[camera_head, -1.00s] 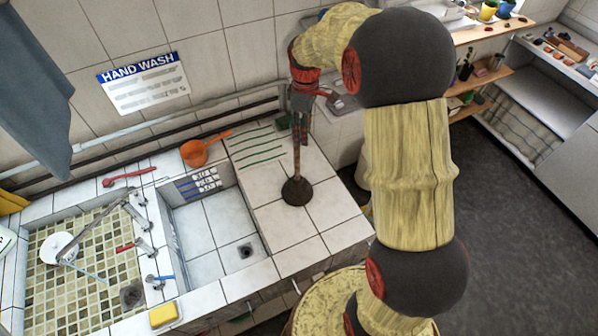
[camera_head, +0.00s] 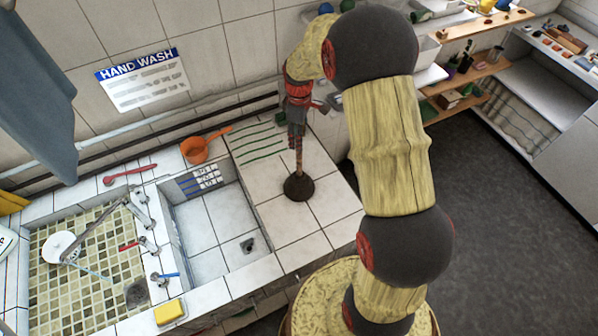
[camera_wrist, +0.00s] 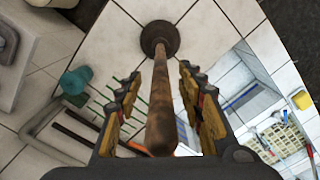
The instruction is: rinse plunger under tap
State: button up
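The plunger stands upright on the white tiled counter right of the sink, its dark cup (camera_head: 299,188) on the tiles and its wooden handle (camera_head: 299,160) rising to my gripper (camera_head: 297,132). In the wrist view, the handle (camera_wrist: 161,100) runs between the two fingers of my gripper (camera_wrist: 160,108), with gaps on both sides, and the cup (camera_wrist: 160,38) lies beyond. My gripper is open around the handle. The metal tap (camera_head: 100,229) reaches over the mosaic-tiled left basin (camera_head: 90,285). Its spout end is partly lost among nearby items.
The white right basin (camera_head: 210,230) lies between the plunger and the left basin. An orange scoop (camera_head: 196,150) and a red brush-like item (camera_head: 130,173) lie along the back ledge. A yellow sponge (camera_head: 169,311) sits at the front edge. Pipes (camera_head: 150,142) run along the wall.

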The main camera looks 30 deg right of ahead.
jog(key=shift+f, duration=0.2)
jog(key=shift+c, duration=0.8)
jog(key=c, duration=0.8)
grip_shut()
